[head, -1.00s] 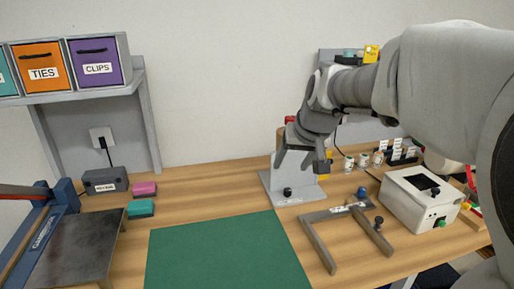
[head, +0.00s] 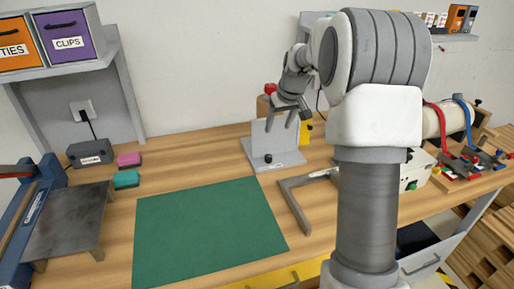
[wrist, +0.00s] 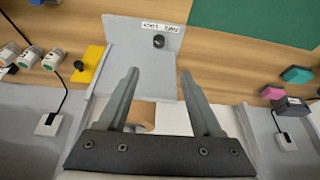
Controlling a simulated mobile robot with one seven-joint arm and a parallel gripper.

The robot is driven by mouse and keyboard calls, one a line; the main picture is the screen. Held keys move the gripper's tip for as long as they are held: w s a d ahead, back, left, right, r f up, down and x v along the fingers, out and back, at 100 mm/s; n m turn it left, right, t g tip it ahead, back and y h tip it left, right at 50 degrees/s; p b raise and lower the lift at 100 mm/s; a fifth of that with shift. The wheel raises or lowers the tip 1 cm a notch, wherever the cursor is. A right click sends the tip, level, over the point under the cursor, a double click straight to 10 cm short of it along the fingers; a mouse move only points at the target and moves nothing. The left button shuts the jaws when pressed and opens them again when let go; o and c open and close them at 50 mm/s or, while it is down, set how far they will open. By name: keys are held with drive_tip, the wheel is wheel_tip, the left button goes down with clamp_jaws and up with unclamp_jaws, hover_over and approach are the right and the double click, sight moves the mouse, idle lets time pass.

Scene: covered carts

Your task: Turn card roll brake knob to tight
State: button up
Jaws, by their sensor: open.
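A black knob (head: 268,158) sits low on the front of a grey upright stand (head: 292,157) at the back of the table. In the wrist view the knob (wrist: 158,41) is beside a small white label (wrist: 161,27), whose text I cannot read surely. Whether this is the card roll brake knob I cannot tell. My gripper (head: 288,118) hangs above the stand, pointing down. In the wrist view its two fingers (wrist: 158,78) are spread with nothing gripped; the knob is beyond the tips, apart from them. A brown patch shows partly between the fingers.
A green mat (head: 205,232) lies in front of the stand. A grey frame (head: 296,208) is to the right of the mat. A yellow part (wrist: 90,64) adjoins the stand.

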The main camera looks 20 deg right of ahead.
sight(268, 156)
drive_tip(key=x, duration=1.7)
drive_tip(key=shift+w+d+f, duration=0.1)
drive_tip(key=shift+d+f, duration=0.15)
drive_tip(key=shift+f, duration=0.15)
clamp_jaws()
